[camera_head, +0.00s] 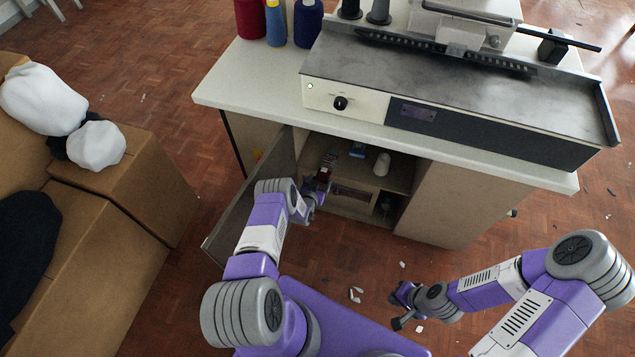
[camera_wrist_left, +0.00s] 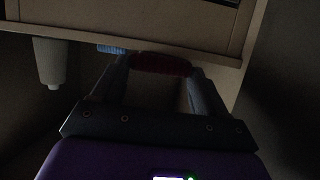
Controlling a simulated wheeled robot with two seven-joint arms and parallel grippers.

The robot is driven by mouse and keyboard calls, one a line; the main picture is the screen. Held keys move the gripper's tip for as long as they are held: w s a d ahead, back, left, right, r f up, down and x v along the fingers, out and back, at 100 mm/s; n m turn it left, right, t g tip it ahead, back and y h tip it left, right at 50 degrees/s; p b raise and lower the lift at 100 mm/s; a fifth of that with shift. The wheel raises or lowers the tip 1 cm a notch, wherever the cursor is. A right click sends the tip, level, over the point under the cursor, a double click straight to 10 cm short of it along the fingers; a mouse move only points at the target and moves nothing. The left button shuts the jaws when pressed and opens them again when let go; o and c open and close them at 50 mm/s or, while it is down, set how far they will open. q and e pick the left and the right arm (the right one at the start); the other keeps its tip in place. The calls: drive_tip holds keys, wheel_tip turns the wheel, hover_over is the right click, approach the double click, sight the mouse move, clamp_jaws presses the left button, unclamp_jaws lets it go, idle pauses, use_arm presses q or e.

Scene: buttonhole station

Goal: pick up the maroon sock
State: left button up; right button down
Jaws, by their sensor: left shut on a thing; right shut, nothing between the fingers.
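The maroon sock (camera_wrist_left: 160,64) is a small dark red bundle between the fingertips of my left gripper (camera_wrist_left: 158,75) in the left wrist view. In the head view it is a small reddish patch (camera_head: 324,172) at the cabinet opening, mostly hidden by the gripper. My left gripper (camera_head: 318,184) is shut on it, reaching into the cabinet under the worktop. The dark wrist view does not show clearly whether the sock touches the shelf. My right gripper (camera_head: 404,304) is shut and empty, low over the floor right of centre.
The cabinet door (camera_head: 240,205) stands open left of my left arm. A white cone (camera_head: 382,164) and a blue item (camera_head: 357,150) are on the shelf. The worktop edge (camera_head: 400,140) overhangs the opening. Cardboard boxes (camera_head: 110,270) stand at left; scraps litter the floor.

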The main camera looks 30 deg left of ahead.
use_arm(q)
drive_tip(key=shift+w, duration=0.1)
drive_tip(key=o, duration=1.1)
drive_tip(key=shift+c, duration=0.2)
drive_tip(key=a+p+v, duration=0.1)
drive_tip(key=p+v, duration=0.3)
drive_tip(key=v, duration=0.3)
drive_tip(key=shift+s+d, duration=0.25)
drive_tip(key=shift+d, duration=0.25)
drive_tip(key=shift+r, duration=0.1)
